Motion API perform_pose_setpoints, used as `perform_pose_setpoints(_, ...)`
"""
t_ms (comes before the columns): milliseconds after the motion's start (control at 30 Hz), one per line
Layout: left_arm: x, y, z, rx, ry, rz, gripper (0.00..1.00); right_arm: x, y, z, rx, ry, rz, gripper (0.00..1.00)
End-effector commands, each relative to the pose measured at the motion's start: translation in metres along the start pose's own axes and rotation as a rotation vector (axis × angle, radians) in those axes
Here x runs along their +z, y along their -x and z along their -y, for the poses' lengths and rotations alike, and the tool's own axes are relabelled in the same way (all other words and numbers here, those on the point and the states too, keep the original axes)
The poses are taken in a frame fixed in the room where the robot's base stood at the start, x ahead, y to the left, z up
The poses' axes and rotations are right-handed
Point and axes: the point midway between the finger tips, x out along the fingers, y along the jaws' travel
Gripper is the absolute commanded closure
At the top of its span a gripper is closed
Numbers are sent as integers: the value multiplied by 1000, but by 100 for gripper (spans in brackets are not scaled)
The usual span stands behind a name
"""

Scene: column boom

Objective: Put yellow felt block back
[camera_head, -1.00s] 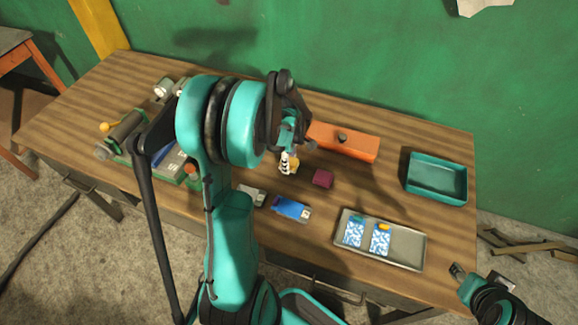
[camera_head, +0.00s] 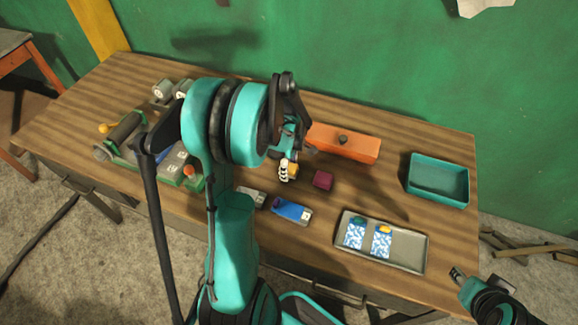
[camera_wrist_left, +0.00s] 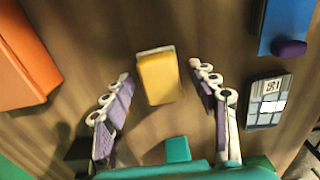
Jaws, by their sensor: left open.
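The yellow felt block (camera_head: 294,170) lies on the striped wooden table near its middle, partly hidden by my left gripper (camera_head: 285,171) in the head view. In the left wrist view the block (camera_wrist_left: 159,79) sits between and slightly beyond the fingertips of my left gripper (camera_wrist_left: 161,74). Those fingers are open, with a gap on either side of the block. My right gripper (camera_head: 459,273) is at the lower right, off the table's front right corner; its jaw opening is unclear.
An orange box (camera_head: 345,143) stands behind, and a maroon cube (camera_head: 323,180) is right of the block. A blue case (camera_head: 292,211) lies in front. An open teal bin (camera_head: 438,181) stands at right. Several tools crowd the left (camera_head: 125,130).

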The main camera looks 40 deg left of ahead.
Motion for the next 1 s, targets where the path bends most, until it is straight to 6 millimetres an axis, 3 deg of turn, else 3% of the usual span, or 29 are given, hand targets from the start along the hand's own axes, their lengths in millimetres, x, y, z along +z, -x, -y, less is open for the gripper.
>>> perform_pose_setpoints(400, 0, 89, 0, 0, 0, 0, 42, -18, 25, 0, 0, 0, 0, 60)
perform_pose_setpoints(700, 3, 122, 2, 7, -22, -1, 42, -22, 31, 0, 0, 0, 0, 60)
perform_pose_setpoints(867, 31, 145, 17, 81, -254, -16, 42, -22, 31, 0, 0, 0, 0, 60)
perform_pose_setpoints(1000, 72, 172, 47, 207, -644, -63, 42, -22, 30, 0, 0, 0, 0, 60)
